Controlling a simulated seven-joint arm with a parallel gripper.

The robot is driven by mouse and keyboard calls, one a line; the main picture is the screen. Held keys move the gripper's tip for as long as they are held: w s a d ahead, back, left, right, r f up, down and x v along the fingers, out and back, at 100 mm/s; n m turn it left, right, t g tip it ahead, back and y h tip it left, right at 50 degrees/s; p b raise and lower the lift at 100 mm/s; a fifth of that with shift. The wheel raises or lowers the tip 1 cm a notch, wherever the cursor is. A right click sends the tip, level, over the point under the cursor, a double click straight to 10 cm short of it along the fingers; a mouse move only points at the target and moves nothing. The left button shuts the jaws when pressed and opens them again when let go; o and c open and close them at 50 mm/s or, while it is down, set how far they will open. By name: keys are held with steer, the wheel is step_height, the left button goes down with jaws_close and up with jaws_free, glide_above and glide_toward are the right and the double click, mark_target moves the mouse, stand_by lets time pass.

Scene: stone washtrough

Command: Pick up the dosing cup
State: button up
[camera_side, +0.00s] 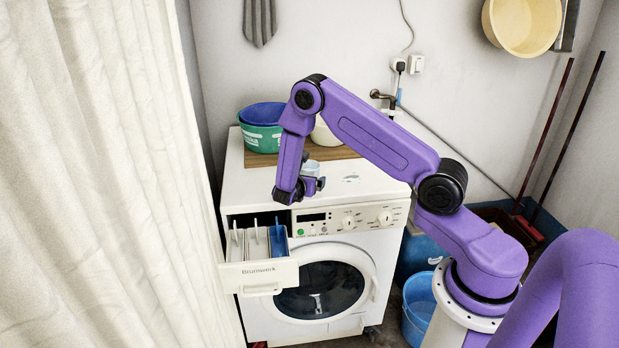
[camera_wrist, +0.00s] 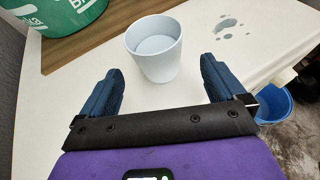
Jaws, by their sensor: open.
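The dosing cup (camera_wrist: 157,58) is a small pale blue-white cup. It stands upright on the white top of the washing machine. In the wrist view it is just beyond and between my two blue fingers. My gripper (camera_wrist: 160,82) is open, with a finger on each side and nothing held between them. In the side view the cup (camera_side: 312,168) shows partly behind my gripper (camera_side: 318,184), near the front of the machine top.
The washing machine (camera_side: 243,190) has its detergent drawer (camera_side: 262,273) pulled out at the left front. Green and blue basins (camera_side: 262,137) stand on a wooden board (camera_side: 335,152) behind the cup. A spill patch (camera_wrist: 229,27) lies right of the cup. A blue bucket (camera_wrist: 272,103) stands on the floor.

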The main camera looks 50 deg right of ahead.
steer(key=shift+x, duration=3.15)
steer(key=shift+w, duration=0.1)
steer(key=c, duration=1.1)
